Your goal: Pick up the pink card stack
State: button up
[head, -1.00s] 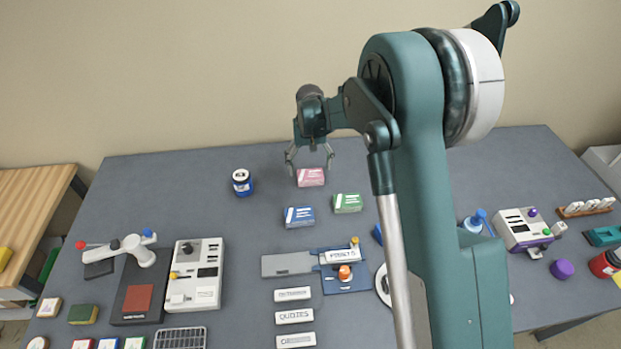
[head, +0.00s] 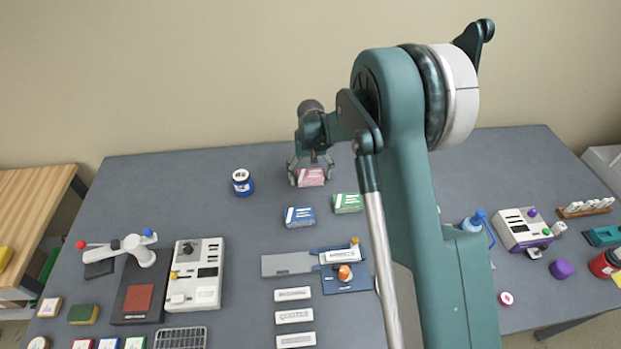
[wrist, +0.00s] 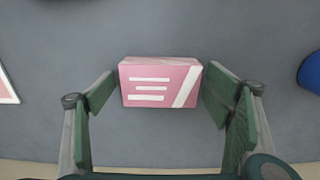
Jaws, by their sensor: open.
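The pink card stack (head: 311,178) lies flat on the grey table toward the back. It has white stripes on its top. My gripper (head: 311,178) is at the stack, with one finger on each side of it. In the wrist view the pink card stack (wrist: 160,83) sits between the far ends of the open fingers of my gripper (wrist: 158,90). A gap shows at the left finger; the right finger is close to the stack's right end, and I cannot tell whether it touches. The gripper holds nothing.
A blue card stack (head: 299,217) and a green card stack (head: 347,203) lie in front of the pink one. A blue-and-white jar (head: 242,182) stands to the left. The table behind the pink stack is bare up to the wall (head: 200,80).

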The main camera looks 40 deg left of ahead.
aim_at(311, 174)
jog(key=c, duration=1.1)
jog(key=shift+o, duration=0.2)
jog(key=shift+r, duration=0.2)
jog(key=shift+r, duration=4.8)
